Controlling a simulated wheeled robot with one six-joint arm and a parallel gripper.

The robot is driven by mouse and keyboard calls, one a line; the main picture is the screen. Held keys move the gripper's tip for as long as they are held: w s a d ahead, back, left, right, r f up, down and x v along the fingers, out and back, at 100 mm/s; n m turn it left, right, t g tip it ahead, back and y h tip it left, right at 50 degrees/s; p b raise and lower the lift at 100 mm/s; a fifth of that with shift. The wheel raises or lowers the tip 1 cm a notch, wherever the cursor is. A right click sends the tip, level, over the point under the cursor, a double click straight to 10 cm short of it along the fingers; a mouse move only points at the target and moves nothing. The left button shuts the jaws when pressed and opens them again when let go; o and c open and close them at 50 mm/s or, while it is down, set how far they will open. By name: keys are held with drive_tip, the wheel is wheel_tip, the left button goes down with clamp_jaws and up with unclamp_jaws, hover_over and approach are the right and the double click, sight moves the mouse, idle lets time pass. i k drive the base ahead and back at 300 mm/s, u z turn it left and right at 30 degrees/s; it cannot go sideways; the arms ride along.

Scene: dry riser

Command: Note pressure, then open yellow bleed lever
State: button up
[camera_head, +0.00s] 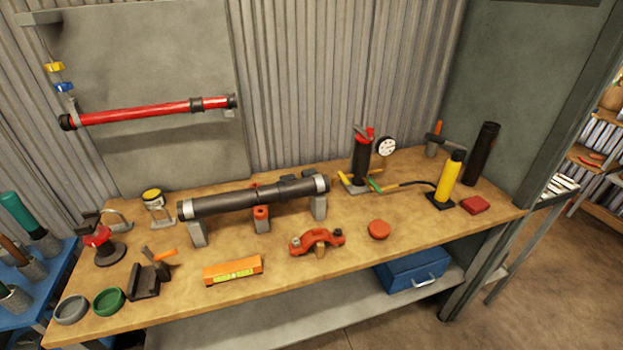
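A round white-faced pressure gauge (386,146) stands at the back right of the bench, beside a red and black pump-like cylinder (362,155). Its reading is too small to make out. A small yellow lever-like handle (54,67) sits on the grey wall panel at the upper left, just above a blue one (65,87). A red pipe (150,112) with dark couplings runs across the panel beside them. Whether the yellow handle is open or closed I cannot tell. My gripper is not in view.
The wooden bench (375,258) holds a dark pipe (250,200) on grey supports, an orange level (232,270), a red clamp (316,239) and a yellow cylinder (449,176). A blue toolbox (412,271) sits on the shelf below. Brown floor is open at the right.

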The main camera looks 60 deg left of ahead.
sight(340, 174)
drive_tip(key=u, duration=1.85)
drive_tip(key=i, duration=0.55)
drive_tip(key=u, duration=0.3)
